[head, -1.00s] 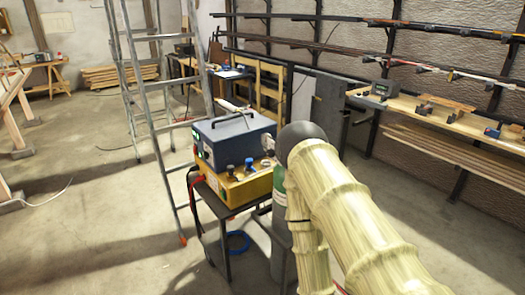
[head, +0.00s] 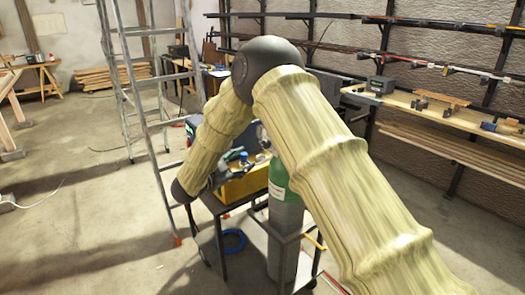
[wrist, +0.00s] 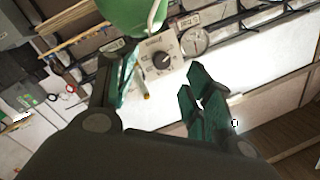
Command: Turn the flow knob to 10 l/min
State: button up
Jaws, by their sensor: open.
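In the wrist view a round black knob (wrist: 163,61) with a pale pointer mark sits on a light grey square plate (wrist: 158,46) with a printed scale. The scale's numbers are too small to read. My gripper (wrist: 161,76) is open, with one dark green finger left of the knob and the other to its lower right. The knob shows between the fingers, and nothing is held. I cannot tell how far the fingertips are from it. In the head view my gripper's green fingers (head: 230,157) show above the yellow box, partly hidden by my arm.
A round gauge (wrist: 194,42) is right of the plate, and a green rounded body (wrist: 128,14) is above it. In the head view a green-topped gas cylinder (head: 284,215) stands beside the yellow box (head: 243,184) on a cart. A ladder (head: 150,100) stands behind.

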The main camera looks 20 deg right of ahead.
aim_at(264, 146)
jog(key=shift+m+g+h, duration=0.3)
jog(key=shift+m+g, duration=0.3)
jog(key=p+x, duration=0.1)
jog(key=x, duration=0.2)
jog(key=r+p+x, duration=0.1)
jog(key=x, duration=0.3)
jog(key=r+p+x, duration=0.1)
jog(key=x, duration=0.2)
jog(key=shift+w+d, duration=0.1)
jog(key=shift+w, duration=0.15)
jog(key=c, duration=1.1)
